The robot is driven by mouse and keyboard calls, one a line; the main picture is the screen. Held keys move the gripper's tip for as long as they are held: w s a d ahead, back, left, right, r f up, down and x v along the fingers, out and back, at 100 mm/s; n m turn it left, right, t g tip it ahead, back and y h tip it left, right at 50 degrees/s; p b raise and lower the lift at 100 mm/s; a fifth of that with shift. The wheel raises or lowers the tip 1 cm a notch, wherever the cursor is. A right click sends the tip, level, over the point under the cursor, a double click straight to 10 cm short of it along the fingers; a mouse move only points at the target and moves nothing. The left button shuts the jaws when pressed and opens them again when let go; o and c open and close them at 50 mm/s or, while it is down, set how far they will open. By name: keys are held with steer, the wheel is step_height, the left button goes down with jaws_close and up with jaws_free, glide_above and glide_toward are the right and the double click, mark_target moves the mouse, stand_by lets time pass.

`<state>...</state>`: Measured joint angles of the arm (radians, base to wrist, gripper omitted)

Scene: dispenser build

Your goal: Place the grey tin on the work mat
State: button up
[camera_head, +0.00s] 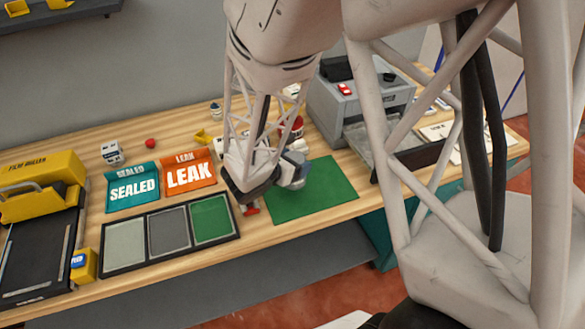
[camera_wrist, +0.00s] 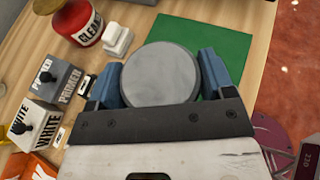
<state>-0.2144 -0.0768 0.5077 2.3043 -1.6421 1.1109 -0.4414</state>
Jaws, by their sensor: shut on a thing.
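The grey tin (camera_wrist: 160,75) is round with a flat top. My gripper (camera_wrist: 158,82) is shut on it, with one blue finger on each side. In the head view the tin (camera_head: 294,169) is partly covered by my gripper (camera_head: 288,172). The green work mat (camera_head: 325,192) lies flat on the bench. The tin overlaps the mat's left part in the head view. In the wrist view the mat (camera_wrist: 225,45) shows behind and to the right of the tin. I cannot tell the exact height of the tin over the bench.
A red jar (camera_wrist: 77,22), a white block (camera_wrist: 117,41) and boxes marked PRIMER (camera_wrist: 58,78) and WHITE (camera_wrist: 38,124) stand left of the tin. A grey printer (camera_head: 350,105) stands behind the mat. A three-panel tray (camera_head: 171,262) lies left. The mat's visible surface is clear.

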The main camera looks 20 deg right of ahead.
steer(key=shift+f, duration=1.75)
steer(key=shift+f, duration=0.2)
steer(key=o, duration=1.1)
steer(key=shift+r, duration=0.2)
steer(key=v, duration=1.2)
steer(key=shift+r, duration=0.2)
